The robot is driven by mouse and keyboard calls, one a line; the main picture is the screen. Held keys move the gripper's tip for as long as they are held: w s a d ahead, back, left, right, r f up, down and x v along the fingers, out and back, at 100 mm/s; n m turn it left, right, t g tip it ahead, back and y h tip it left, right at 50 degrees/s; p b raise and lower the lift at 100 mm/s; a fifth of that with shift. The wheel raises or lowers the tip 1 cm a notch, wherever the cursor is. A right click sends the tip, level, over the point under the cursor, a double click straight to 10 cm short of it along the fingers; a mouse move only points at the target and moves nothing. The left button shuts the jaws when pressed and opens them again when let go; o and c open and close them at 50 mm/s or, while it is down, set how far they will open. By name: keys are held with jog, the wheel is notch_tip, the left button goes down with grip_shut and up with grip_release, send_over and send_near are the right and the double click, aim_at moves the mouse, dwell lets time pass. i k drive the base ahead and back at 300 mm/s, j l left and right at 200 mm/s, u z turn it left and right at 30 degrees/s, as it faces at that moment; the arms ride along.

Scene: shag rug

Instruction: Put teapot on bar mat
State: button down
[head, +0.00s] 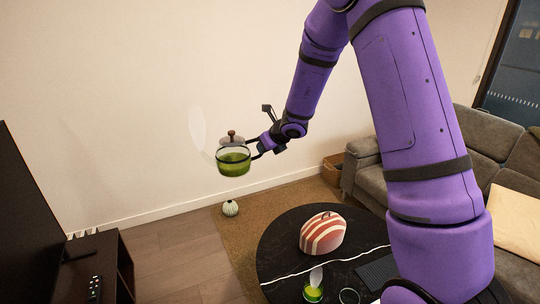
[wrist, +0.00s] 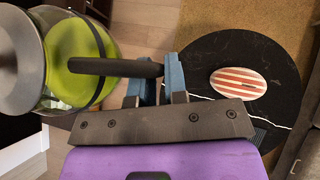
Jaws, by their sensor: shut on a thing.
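The teapot (head: 233,161) is glass with green liquid, a dark band and a grey lid with a brown knob. It hangs upright in the air near the wall, left of and above the round table. My gripper (head: 256,149) is shut on its dark handle, which also shows between the fingers (wrist: 160,80) in the wrist view. The teapot (wrist: 85,50) fills the left of that view. The bar mat (head: 377,272) looks like a dark ribbed rectangle on the black table, partly hidden behind my arm. The teapot is well apart from it.
The round black table (head: 285,235) bears a red-and-white striped rounded object (head: 323,233), a glass of green drink (head: 313,288) and a round glass rim (head: 349,296). A grey sofa (head: 370,180) stands right, a dark cabinet (head: 100,265) left.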

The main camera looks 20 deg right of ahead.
aim_at(389, 268)
jog(key=l+z, duration=0.4)
jog(key=k+l+z, duration=0.1)
jog(key=l+z, duration=0.65)
